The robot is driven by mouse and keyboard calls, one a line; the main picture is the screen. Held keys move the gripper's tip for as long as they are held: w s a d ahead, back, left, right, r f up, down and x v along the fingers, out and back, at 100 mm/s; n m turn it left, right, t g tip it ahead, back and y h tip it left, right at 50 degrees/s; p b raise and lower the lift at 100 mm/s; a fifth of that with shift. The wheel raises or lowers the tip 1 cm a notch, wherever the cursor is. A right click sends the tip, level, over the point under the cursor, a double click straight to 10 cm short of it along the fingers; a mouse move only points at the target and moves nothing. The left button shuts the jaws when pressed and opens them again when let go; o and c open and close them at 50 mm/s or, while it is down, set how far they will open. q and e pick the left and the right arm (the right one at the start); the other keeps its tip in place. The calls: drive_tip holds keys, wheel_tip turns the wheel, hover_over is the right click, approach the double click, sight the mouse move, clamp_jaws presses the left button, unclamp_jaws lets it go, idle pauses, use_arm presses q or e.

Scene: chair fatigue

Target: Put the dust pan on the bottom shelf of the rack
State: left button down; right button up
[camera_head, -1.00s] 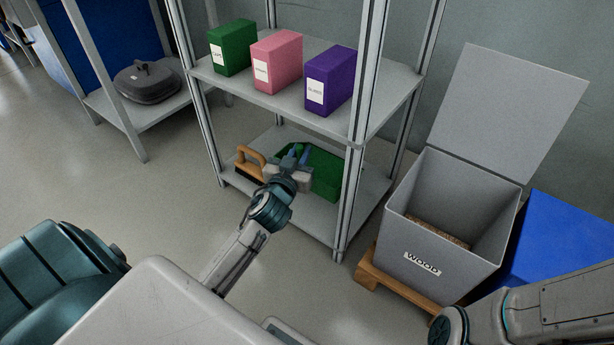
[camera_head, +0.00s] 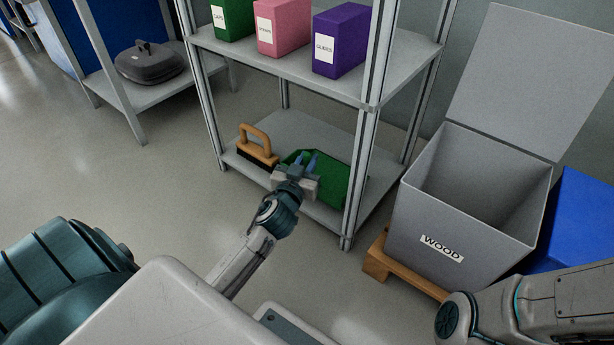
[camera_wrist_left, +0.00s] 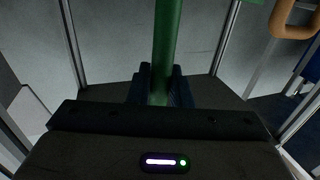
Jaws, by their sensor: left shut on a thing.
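The green dust pan (camera_head: 333,184) shows in the head view at the bottom shelf (camera_head: 382,198) of the grey rack, over its right part. My left gripper (camera_head: 307,162) is shut on its handle, near the shelf's front edge, and partly hides the pan. In the left wrist view the green handle (camera_wrist_left: 168,45) stands between the fingers (camera_wrist_left: 159,88). I cannot tell whether the pan touches the shelf or hangs just above it. My right arm comes in at the lower right, with its gripper out of view.
A wooden-handled brush (camera_head: 257,147) sits on the bottom shelf, left of the pan. Green, pink and purple boxes (camera_head: 341,42) stand on the shelf above. Rack posts (camera_head: 358,180) flank the opening. An open grey WOOD bin (camera_head: 470,205) stands on a pallet at right.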

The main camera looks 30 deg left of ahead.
use_arm(q)
wheel_tip(320, 180, down, 4)
drive_tip(key=shift+r+b, duration=0.2)
drive_tip(key=shift+b, duration=1)
drive_tip(key=shift+r, duration=0.1)
drive_tip(key=c, duration=1.3)
unclamp_jaws()
drive_tip(key=shift+s+d, duration=0.1)
drive_tip(key=shift+s, duration=0.25)
drive_tip(key=p+v, duration=0.1)
drive_tip(key=v, duration=1)
drive_tip(key=shift+s+d+p, duration=0.1)
drive_tip(key=shift+s+p, duration=0.05)
drive_tip(key=shift+p, duration=0.15)
